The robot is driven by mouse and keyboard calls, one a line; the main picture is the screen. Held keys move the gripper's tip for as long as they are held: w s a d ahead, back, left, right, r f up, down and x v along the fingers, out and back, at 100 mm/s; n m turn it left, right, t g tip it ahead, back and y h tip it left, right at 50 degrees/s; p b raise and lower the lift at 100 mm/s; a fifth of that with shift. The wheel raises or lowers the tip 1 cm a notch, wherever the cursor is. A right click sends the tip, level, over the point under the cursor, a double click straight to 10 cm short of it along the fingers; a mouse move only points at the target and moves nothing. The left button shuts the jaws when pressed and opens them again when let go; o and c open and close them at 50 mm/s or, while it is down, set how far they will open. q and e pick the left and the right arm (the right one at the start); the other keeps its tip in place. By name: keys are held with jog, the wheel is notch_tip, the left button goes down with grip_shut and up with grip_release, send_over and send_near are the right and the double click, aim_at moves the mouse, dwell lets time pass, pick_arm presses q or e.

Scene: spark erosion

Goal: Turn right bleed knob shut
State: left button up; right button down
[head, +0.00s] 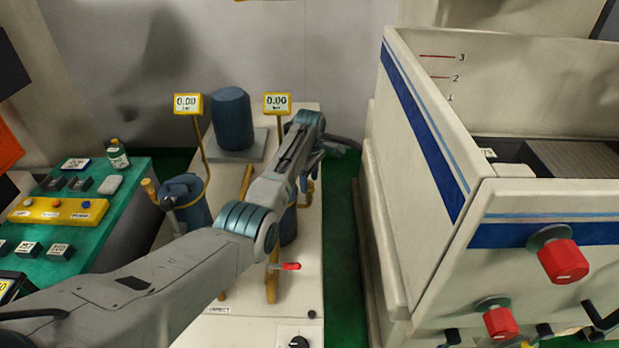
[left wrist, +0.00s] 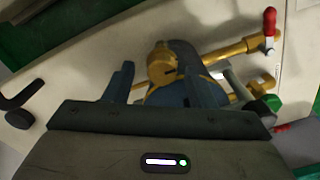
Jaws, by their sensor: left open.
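My left arm crosses the head view from lower left, and its open gripper (head: 314,163) is over the right filter housing, which it largely hides. In the left wrist view the two dark fingers (left wrist: 163,82) are spread and empty. A brass knob (left wrist: 162,65), which looks like the right bleed knob, shows between and just beyond the fingertips on the blue-grey housing (left wrist: 183,56). I cannot tell whether the fingers touch it. The knob's turn position is unclear. The left filter housing (head: 186,199) stands apart with its own brass knob (head: 150,187).
Two 0.00 gauges (head: 188,103) (head: 277,103) and a blue cylinder (head: 232,119) stand behind. A white tank (head: 417,140) stands right.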

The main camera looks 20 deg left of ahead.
pick_arm(q)
jog(key=shift+s+f, duration=0.2)
jog(key=shift+s, duration=0.05)
jog(key=shift+w, duration=0.1)
jog(key=shift+f, duration=0.1)
jog(key=shift+c, duration=0.9)
jog(key=c, duration=0.8)
